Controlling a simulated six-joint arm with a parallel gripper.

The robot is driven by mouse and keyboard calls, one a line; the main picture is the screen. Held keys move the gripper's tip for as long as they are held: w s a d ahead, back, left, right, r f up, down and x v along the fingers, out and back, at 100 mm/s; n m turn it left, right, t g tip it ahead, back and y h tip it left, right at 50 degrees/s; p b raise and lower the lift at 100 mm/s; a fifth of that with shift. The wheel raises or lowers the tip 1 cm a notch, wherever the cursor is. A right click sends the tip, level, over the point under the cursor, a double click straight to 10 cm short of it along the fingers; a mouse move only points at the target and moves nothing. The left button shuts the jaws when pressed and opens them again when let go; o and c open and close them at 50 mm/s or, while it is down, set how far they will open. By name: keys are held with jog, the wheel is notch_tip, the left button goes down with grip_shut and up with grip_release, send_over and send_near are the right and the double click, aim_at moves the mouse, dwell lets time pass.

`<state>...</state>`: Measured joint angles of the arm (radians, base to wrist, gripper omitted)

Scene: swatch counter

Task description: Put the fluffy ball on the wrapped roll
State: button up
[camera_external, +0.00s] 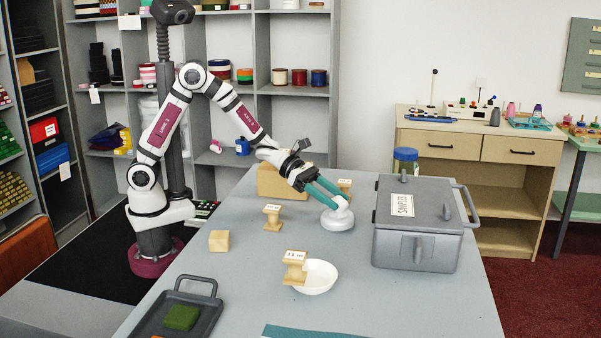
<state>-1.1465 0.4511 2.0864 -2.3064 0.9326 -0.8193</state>
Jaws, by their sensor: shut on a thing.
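My gripper (338,199) has its teal fingers pointing down to the right. I cannot make out a fluffy ball or a wrapped roll for sure.
A grey lidded box (416,245) labelled SAMPLES stands right of my gripper. A jar with a blue lid (405,154) is behind it. A second labelled stand (272,219), a wooden cube (219,241) and a dark tray (205,301) with a green block (181,317) are at left.

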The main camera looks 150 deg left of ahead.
jog(key=shift+f, duration=0.1)
jog(key=o, duration=1.3)
